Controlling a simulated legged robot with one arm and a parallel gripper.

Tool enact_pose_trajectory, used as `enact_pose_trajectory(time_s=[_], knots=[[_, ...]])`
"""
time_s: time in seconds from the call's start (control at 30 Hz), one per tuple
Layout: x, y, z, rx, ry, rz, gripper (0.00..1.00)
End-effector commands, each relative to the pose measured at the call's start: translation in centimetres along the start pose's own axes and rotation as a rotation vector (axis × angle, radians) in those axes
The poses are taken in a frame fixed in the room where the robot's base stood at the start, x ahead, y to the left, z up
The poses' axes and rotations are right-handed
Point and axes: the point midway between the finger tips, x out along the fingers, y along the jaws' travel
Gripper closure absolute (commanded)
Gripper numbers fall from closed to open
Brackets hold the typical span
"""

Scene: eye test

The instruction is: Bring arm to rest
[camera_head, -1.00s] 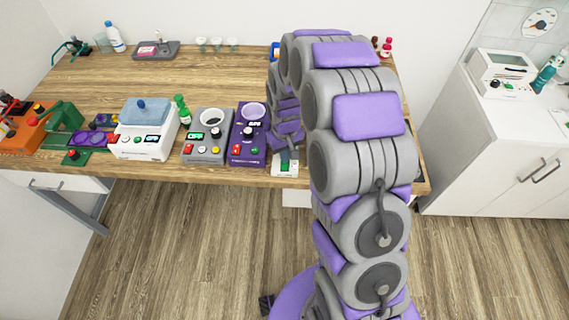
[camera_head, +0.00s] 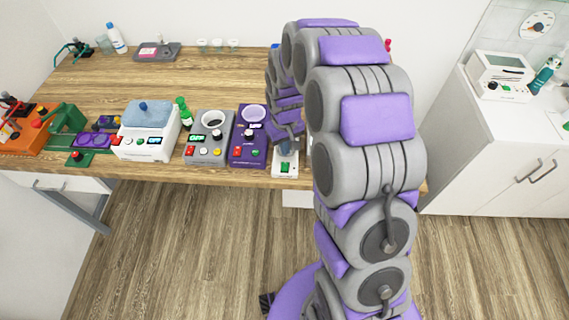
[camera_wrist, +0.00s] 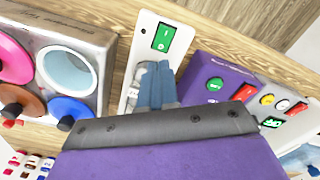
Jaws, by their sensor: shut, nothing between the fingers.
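My arm (camera_head: 368,120), grey with purple pads, rises from the lower right of the head view and bends over the wooden bench. My gripper (camera_wrist: 158,72) shows in the wrist view as two blue-grey fingers pressed together, with nothing between them. The fingers are over a narrow white device with a green switch (camera_wrist: 163,37). I cannot tell whether they touch it. In the head view this white device (camera_head: 285,169) stands at the bench's front edge, partly hidden by my gripper.
A purple device (camera_head: 248,150) stands close beside it, then a grey device (camera_head: 207,151) and a white bath with a blue lid (camera_head: 147,144).

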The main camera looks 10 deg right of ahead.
Motion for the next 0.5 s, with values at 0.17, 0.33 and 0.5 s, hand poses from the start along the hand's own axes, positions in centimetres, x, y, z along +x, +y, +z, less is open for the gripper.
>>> enact_pose_trajectory(time_s=[0.17, 0.33, 0.5], knots=[[-1.5, 0.0, -0.1, 0.0, 0.003, 0.001, 1.0], [-1.9, 0.0, -0.1, 0.0, 0.003, 0.0, 1.0], [-1.9, 0.0, -0.1, 0.0, 0.002, 0.0, 1.0]])
